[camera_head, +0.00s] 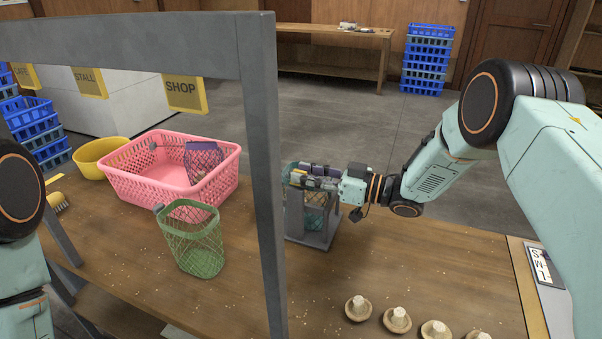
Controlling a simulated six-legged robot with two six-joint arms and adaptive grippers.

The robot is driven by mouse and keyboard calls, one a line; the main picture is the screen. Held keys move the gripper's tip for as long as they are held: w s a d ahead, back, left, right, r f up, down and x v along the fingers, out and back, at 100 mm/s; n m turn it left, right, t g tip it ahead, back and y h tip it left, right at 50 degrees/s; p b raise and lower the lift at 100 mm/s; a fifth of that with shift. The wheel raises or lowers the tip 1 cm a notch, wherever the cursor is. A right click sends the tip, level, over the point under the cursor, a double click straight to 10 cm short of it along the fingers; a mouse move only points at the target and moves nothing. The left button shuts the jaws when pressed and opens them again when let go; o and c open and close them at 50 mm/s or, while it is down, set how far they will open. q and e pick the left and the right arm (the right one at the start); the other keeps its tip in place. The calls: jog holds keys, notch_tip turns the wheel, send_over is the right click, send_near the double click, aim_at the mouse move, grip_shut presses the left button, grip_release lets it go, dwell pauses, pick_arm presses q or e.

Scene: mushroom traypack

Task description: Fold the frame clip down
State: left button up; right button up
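A grey frame (325,238) stands on the wooden table right of the dark upright post. A teal net (313,218) hangs inside it. My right gripper (306,178) is at the top of the frame, reaching in from the right. Its fingers lie over the frame's upper edge and hide most of it. I cannot make out the clip apart from the fingers, or whether they are closed on anything. My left arm shows only at the left edge; its gripper is out of view.
A pink basket (143,190) holds a dark netted item. A green mesh basket (193,258) and a yellow bowl (86,168) stand nearby. Several mushrooms (397,322) lie at the front right. A grey post (268,200) rises left of the frame. The table right of the frame is clear.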

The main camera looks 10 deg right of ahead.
jog(key=v, duration=1)
jog(key=shift+s, duration=0.2)
jog(key=shift+d, duration=0.15)
